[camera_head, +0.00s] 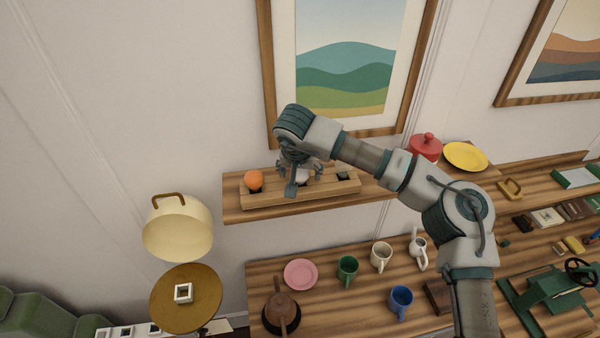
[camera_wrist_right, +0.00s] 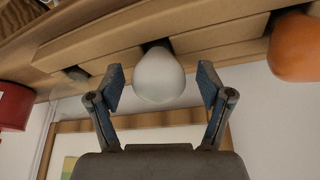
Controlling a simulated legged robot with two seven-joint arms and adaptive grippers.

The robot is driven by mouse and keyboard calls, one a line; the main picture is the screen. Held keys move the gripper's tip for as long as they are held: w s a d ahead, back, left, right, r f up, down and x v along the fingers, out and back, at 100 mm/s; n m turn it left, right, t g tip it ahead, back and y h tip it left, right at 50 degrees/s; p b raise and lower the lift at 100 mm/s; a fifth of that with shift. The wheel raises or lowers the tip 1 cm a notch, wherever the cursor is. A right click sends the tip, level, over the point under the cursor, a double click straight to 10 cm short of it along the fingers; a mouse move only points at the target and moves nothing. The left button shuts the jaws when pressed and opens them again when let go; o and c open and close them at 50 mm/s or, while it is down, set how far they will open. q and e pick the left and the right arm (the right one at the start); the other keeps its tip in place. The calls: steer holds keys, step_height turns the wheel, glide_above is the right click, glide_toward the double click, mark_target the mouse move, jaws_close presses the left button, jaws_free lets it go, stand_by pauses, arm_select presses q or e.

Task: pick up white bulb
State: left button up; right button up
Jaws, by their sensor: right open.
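The white bulb (camera_wrist_right: 160,76) sits in the wooden holder (camera_wrist_right: 215,36), between the two fingers of my right gripper (camera_wrist_right: 162,88) in the right wrist view. The fingers are open, with a visible gap on each side of the bulb. In the head view my right gripper (camera_head: 303,184) reaches down over the holder (camera_head: 320,192) on the upper shelf, and the bulb (camera_head: 303,178) is mostly hidden behind it. My left gripper is not in view.
An orange bulb (camera_head: 254,179) stands in the same holder, left of my gripper. A red lidded pot (camera_head: 425,148) and yellow plate (camera_head: 466,156) are at the right.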

steer(key=shift+s+a+r, duration=0.1)
steer(key=shift+s+a, duration=0.05)
steer(key=c, duration=0.9)
steer(key=shift+c, duration=1.3)
